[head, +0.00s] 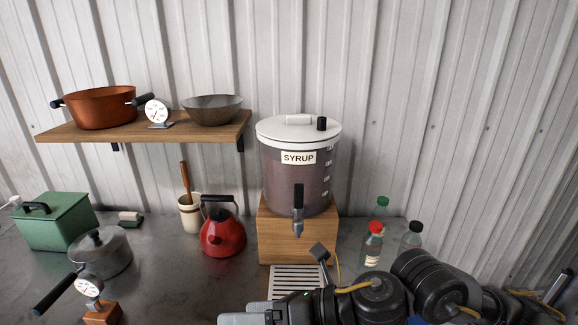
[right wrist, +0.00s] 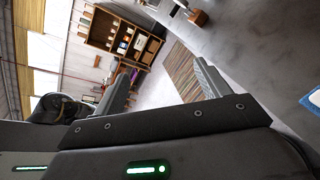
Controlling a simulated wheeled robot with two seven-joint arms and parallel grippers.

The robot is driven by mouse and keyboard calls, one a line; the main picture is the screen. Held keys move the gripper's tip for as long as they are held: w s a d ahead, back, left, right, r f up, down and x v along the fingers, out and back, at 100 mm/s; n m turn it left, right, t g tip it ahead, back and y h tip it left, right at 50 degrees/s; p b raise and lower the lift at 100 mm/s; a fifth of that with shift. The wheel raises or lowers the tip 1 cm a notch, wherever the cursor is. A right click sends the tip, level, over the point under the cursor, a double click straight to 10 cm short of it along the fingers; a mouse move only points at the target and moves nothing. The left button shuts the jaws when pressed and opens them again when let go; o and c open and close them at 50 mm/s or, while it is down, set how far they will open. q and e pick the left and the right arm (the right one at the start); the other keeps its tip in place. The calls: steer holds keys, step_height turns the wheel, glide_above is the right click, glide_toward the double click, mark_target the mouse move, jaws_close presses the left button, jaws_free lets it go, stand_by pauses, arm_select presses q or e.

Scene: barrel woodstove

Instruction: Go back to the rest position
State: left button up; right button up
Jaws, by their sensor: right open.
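My right arm comes in from the lower right in the head view, and my right gripper (head: 244,314) is low at the bottom edge, pointing left. It is in front of the slatted drip grate (head: 297,278) below the syrup dispenser. In the right wrist view its two fingers stand apart with nothing between them, so the gripper (right wrist: 163,84) is open and empty. The room's floor and shelving show beyond the fingers. My left gripper is not in either view.
The syrup dispenser (head: 297,170) stands on a wooden block (head: 290,238). Several bottles (head: 372,245) stand right of it, near my right arm. A red kettle (head: 222,236), a grey pot (head: 102,255) and a green box (head: 55,225) are left. A wooden shelf (head: 170,128) hangs above.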

steer(key=w+d+f+m+t, duration=0.25)
steer(key=w+m+t, duration=0.4)
steer(key=m, duration=0.85)
steer(key=d+f+m+t+h, duration=0.4)
steer(key=d+f+m+h, duration=0.4)
steer(key=d+f+m, duration=0.4)
steer(key=s+d+f+m+g+h, duration=0.35)
steer(key=s+d+f+m, duration=0.4)
steer(key=s, duration=0.25)
steer(key=s+d+f+m+g+h, duration=0.3)
steer(key=s+d+f+m+g, duration=0.3)
steer(key=s+d+f, duration=0.4)
step_height(320, 180, down, 35)
steer(key=s+a+b, duration=0.1)
steer(key=b, duration=0.9)
steer(key=s+d+f+b, duration=0.2)
steer(key=s+f+b, duration=0.1)
steer(key=s+f, duration=0.5)
steer(key=s+d+f+g+b, duration=0.1)
steer(key=s+f+b, duration=0.3)
steer(key=s+f, duration=0.4)
step_height(320, 180, down, 7)
steer(key=shift+d+f+g, duration=0.1)
steer(key=shift+d+g, duration=0.2)
steer(key=shift+d, duration=0.05)
